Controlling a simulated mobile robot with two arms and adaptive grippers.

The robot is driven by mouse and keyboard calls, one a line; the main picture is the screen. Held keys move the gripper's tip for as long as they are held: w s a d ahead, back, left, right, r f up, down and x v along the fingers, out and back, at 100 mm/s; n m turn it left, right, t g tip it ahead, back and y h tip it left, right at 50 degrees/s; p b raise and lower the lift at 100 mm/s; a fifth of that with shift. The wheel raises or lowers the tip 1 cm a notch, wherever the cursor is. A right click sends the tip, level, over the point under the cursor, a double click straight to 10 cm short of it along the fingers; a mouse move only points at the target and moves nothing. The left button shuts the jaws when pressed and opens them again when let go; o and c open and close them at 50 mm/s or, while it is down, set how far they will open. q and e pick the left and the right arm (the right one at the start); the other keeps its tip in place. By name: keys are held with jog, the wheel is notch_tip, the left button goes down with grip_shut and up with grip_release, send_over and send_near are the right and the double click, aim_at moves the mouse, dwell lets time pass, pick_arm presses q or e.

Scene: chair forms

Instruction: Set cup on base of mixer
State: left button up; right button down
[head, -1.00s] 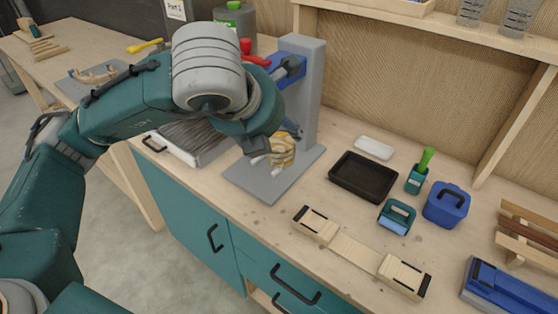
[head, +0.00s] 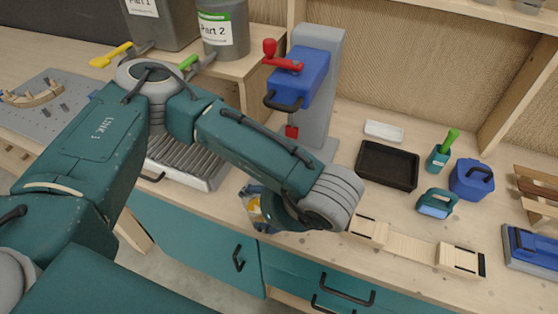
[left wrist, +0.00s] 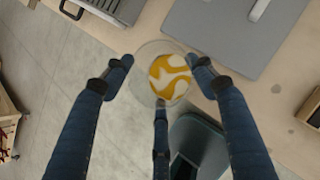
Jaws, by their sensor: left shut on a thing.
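The cup (left wrist: 168,80), clear with yellow and white swirled contents, is in my left gripper (left wrist: 162,80). The fingers are shut around it in the left wrist view. In the head view the cup (head: 257,209) shows partly beside the left gripper (head: 258,203), in front of the bench's front edge. The mixer (head: 304,75) has a grey column, a blue head and a red handle. Its flat grey base is mostly hidden behind my left arm in the head view. The base (left wrist: 225,30) shows in the left wrist view, up and right of the cup. My right gripper is not in view.
A black tray (head: 388,165), a white block (head: 384,131) and a wooden piece (head: 411,245) lie right of the mixer. A ribbed grey unit (head: 187,160) stands left. Grey part containers (head: 222,30) stand behind. Below the gripper is open floor (left wrist: 60,80).

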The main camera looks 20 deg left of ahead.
pick_arm(q)
jog(key=w, duration=0.5)
jog(key=w+d+f, duration=0.1)
jog(key=w, duration=1.1)
jog(key=shift+w+d+f, duration=0.15)
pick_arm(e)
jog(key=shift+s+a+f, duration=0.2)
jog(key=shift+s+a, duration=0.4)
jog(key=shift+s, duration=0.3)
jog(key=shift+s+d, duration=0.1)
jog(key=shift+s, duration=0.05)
pick_arm(q)
jog(key=o, duration=0.9)
jog(key=shift+c, duration=0.2)
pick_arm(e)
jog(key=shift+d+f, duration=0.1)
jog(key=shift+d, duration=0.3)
